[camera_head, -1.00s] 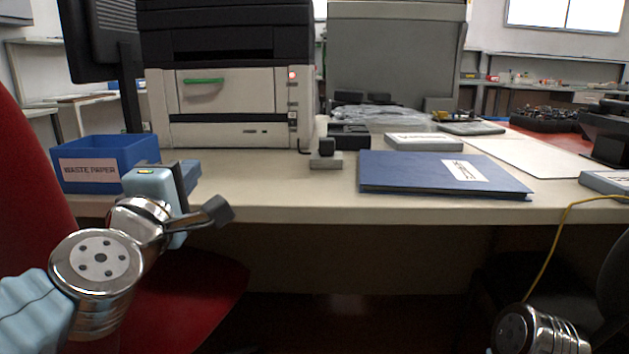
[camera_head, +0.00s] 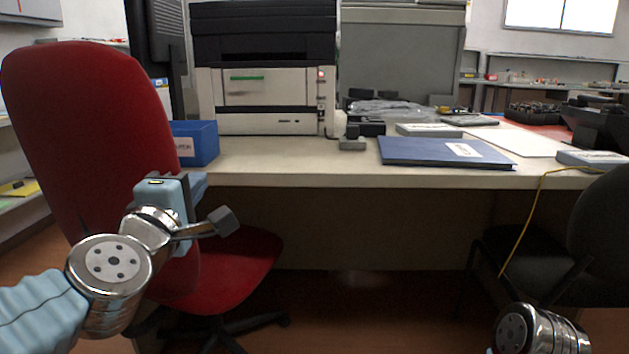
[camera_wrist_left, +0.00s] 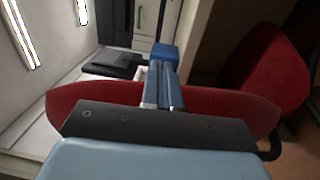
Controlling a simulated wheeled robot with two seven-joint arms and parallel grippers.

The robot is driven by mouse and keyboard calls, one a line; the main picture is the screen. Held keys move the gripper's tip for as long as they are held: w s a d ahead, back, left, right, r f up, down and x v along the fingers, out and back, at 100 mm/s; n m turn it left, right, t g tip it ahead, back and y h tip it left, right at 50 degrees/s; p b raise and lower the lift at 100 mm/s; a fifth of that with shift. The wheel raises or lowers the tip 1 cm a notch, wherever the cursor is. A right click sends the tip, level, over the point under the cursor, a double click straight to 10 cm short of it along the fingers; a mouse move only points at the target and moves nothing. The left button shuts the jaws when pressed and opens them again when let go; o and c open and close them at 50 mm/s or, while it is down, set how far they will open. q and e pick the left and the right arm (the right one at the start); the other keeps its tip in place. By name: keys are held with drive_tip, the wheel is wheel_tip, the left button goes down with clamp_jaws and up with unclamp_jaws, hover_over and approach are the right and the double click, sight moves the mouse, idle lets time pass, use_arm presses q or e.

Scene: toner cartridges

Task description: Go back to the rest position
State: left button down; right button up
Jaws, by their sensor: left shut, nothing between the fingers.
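My left gripper (camera_head: 197,181) is in front of the red chair's seat, near the desk's front edge in the head view, with its light blue body and chrome wrist at lower left. In the left wrist view its two blue-grey fingers (camera_wrist_left: 162,80) lie close together, shut with nothing between them. Of my right arm, only a chrome joint shows at the bottom right of the head view; its gripper is out of the picture.
A red chair (camera_head: 95,120) stands close to my left arm. The desk (camera_head: 300,172) holds a printer (camera_head: 265,90), a blue bin (camera_head: 205,143) and a blue folder (camera_head: 420,152). A black chair (camera_head: 600,220) is at right.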

use_arm(q)
drive_tip(key=w+d+f+m+g+h+p, duration=0.1)
drive_tip(key=w+f+m+g+p, duration=0.15)
drive_tip(key=f, duration=0.75)
drive_tip(key=w+d+f+m+g+h+p, duration=0.15)
drive_tip(key=f+g, duration=0.25)
drive_tip(key=f, duration=0.7)
drive_tip(key=w+d+f+m+g+p, duration=0.1)
drive_tip(key=w+f+m+g+p, duration=0.15)
drive_tip(key=f, duration=0.75)
drive_tip(key=s+d+f+m+g+p, duration=0.2)
drive_tip(key=s+f+m+g+p, duration=0.6)
drive_tip(key=s+f, duration=1.3)
drive_tip(key=shift+s+d+f+m+g, duration=0.3)
drive_tip(key=shift+s+m+g, duration=0.2)
drive_tip(key=shift+s, duration=0.55)
use_arm(e)
wheel_tip(320, 180, up, 15)
drive_tip(key=shift+s+a, duration=0.3)
drive_tip(key=shift+a, duration=0.15)
